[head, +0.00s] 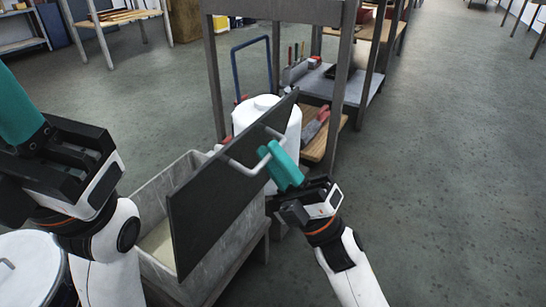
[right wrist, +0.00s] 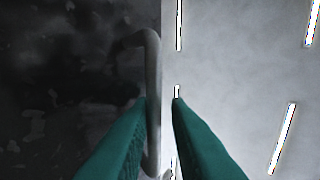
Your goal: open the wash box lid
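The wash box (head: 158,261) is a grey, rough-walled open-topped box in the lower middle of the head view. Its black lid (head: 215,205) stands steeply raised, and part of the pale inside shows to its left. A light grey bar handle (head: 248,168) sits on the lid's right face. My right gripper (head: 272,158) is at this handle. In the right wrist view the handle (right wrist: 153,75) runs between the teal fingers, close to the left one, with a gap to the right one. My left gripper (head: 20,110) is at the left edge, its fingertips cut off.
A white canister (head: 265,115) stands just behind the lid. A metal rack (head: 335,85) with tools is behind it. A white round drum (head: 35,265) is at the lower left. The floor (head: 440,190) to the right is clear.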

